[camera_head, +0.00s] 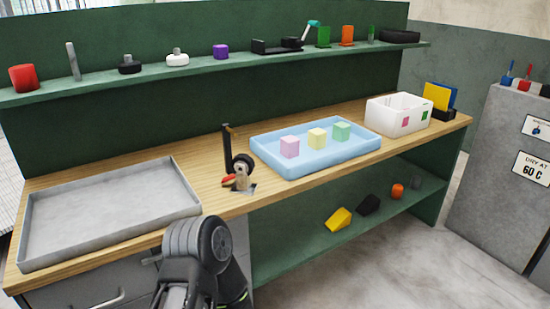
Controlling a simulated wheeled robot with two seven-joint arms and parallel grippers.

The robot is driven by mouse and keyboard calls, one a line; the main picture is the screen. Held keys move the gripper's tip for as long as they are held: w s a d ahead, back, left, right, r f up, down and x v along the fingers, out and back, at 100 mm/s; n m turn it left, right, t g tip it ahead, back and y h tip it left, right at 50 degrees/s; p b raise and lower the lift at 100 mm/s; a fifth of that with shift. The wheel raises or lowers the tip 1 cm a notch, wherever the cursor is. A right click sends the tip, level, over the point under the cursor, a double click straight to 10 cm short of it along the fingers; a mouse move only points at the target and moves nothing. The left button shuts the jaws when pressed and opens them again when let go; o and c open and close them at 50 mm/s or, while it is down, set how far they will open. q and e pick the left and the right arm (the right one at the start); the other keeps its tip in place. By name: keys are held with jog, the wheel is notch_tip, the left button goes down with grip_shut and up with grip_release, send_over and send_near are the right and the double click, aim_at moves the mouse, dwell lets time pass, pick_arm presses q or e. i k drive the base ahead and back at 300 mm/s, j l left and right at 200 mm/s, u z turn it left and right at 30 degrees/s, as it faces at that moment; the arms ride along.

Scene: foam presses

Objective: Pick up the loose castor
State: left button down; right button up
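A small black wheel (243,164) stands on the wooden bench between the grey tray and the blue tray; it looks like the castor. A tan piece (241,181) with a red part beside it sits just below the wheel, in front of a thin dark upright (227,150). I cannot tell whether the wheel is joined to these or only touches them. A dark arm link of mine rises from the bottom edge, left of centre, in front of the bench.
The grey tray (190,208) at left looks empty. The blue tray (275,168) holds pink, yellow and green cubes. A white bin (383,127) stands right of it. A green shelf (105,84) with several items runs behind; a lower shelf (290,251) holds more.

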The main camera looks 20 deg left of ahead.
aim_at(242, 165)
jog(key=u, duration=0.35)
jog(key=i+l+u, duration=0.5)
jog(key=l, duration=0.15)
jog(key=i+l+u, duration=0.25)
jog(key=l, duration=0.15)
jog(key=i+l, duration=0.15)
jog(key=l, duration=0.2)
jog(key=i+l, duration=0.15)
jog(key=l, duration=0.2)
jog(key=i+l, duration=0.15)
jog(key=l, duration=0.2)
jog(key=i+l+u, duration=0.1)
jog(key=l, duration=0.25)
